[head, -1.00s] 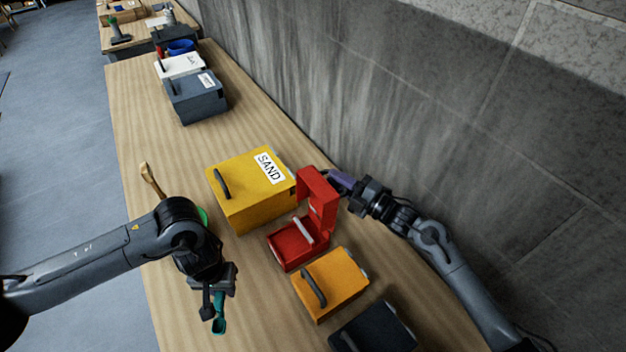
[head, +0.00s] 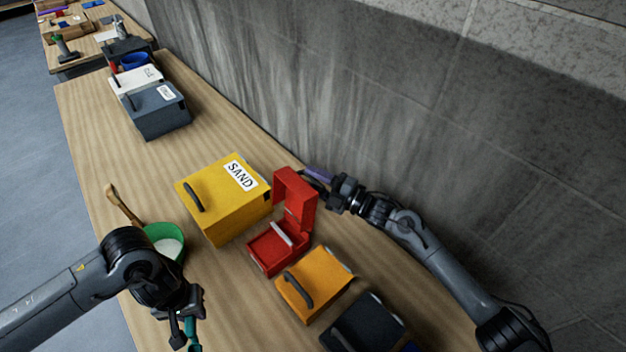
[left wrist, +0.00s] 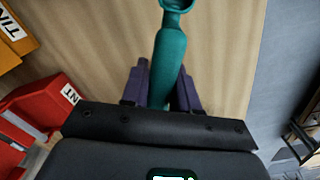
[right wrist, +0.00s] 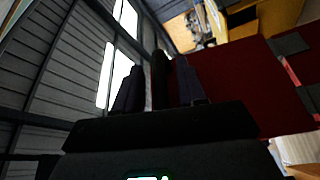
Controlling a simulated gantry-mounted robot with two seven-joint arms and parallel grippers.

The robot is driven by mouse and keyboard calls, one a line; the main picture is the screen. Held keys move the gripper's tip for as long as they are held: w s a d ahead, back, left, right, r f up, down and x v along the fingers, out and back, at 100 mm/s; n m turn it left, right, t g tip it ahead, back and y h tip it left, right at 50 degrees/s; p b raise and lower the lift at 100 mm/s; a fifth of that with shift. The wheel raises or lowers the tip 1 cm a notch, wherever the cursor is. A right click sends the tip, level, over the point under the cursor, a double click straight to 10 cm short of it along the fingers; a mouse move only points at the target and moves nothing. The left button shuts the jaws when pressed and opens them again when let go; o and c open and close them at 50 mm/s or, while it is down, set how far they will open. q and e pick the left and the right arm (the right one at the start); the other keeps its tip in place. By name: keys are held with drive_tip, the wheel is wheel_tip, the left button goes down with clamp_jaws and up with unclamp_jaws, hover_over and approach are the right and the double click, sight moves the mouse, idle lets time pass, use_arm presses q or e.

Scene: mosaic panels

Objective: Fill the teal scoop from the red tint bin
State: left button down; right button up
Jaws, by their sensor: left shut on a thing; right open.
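The teal scoop (head: 193,343) is held in my left gripper (head: 186,318), over the table's near-left side and left of the bins. In the left wrist view the scoop's handle (left wrist: 168,60) sits between the purple fingers (left wrist: 160,88), its bowl partly cut off at the top. The red tint bin (head: 266,251) stands open, its lid (head: 295,200) raised, with a pale bar across the opening; its contents are not clear. My right gripper (head: 318,176) is open behind the raised lid. In the right wrist view red panel (right wrist: 225,95) lies close beside my fingers (right wrist: 158,85).
A yellow SAND bin (head: 222,205) stands behind the red bin; an orange bin (head: 313,288) and a dark bin (head: 362,325) stand in front. The concrete wall (head: 400,110) borders the right side.

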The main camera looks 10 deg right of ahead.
drive_tip(key=b+v, duration=0.1)
drive_tip(key=v, duration=1.1)
drive_tip(key=shift+d+r, duration=0.1)
drive_tip(key=shift+r, duration=0.05)
